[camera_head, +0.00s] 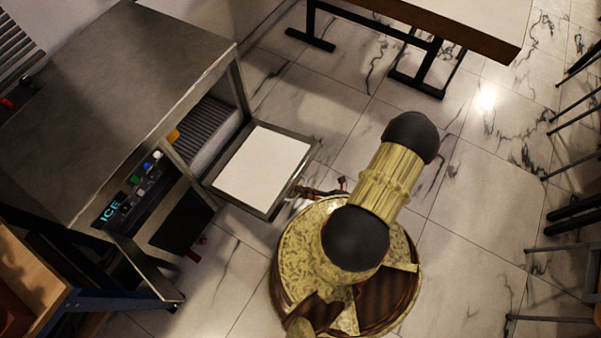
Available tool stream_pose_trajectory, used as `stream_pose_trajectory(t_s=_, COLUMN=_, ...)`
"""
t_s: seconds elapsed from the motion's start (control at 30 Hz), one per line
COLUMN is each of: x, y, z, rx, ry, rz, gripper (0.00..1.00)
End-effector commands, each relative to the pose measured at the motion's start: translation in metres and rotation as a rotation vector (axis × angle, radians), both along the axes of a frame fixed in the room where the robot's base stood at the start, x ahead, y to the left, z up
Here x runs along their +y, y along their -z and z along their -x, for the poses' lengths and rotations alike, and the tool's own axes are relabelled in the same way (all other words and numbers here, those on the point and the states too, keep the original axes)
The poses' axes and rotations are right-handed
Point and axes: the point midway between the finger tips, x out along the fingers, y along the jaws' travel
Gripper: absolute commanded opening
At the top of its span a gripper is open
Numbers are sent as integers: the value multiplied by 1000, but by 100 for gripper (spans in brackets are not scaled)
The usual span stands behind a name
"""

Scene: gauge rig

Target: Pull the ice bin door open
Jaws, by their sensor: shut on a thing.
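The ice bin door (262,168) stands open, swung well out from the steel ice machine (130,90), with its pale inner panel facing up toward the camera. The opening behind it shows a ribbed grey interior (212,128). My gripper (302,191) is at the door's outer edge and shut on the door there, probably at its handle. My arm partly covers the view around it, and the fingers are small and dark, so the exact hold is hard to see.
A control panel (130,195) with an ICE sign and coloured buttons is on the machine's front. A table (450,25) stands at the back, with chairs (565,270) at the right. A wooden-topped bench (30,280) is at lower left. Tiled floor is clear right of my arm.

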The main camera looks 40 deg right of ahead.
Motion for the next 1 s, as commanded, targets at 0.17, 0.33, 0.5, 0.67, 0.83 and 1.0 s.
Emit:
stream_pose_trajectory(t_s=0.17, x=0, y=0, z=0, rx=0, ry=-2, rz=-1, gripper=0)
stream_pose_trajectory(t_s=0.33, x=0, y=0, z=0, rx=1, ry=-1, rz=0, gripper=14)
stream_pose_trajectory(t_s=0.5, x=0, y=0, z=0, rx=1, ry=0, rz=-1, gripper=16)
stream_pose_trajectory(t_s=0.67, x=0, y=0, z=0, rx=1, ry=0, rz=0, gripper=16)
stream_pose_trajectory(t_s=0.83, x=-6, y=3, z=6, rx=1, ry=3, rz=0, gripper=16)
stream_pose_trajectory(t_s=1.0, x=-23, y=11, z=23, rx=1, ry=7, rz=2, gripper=16)
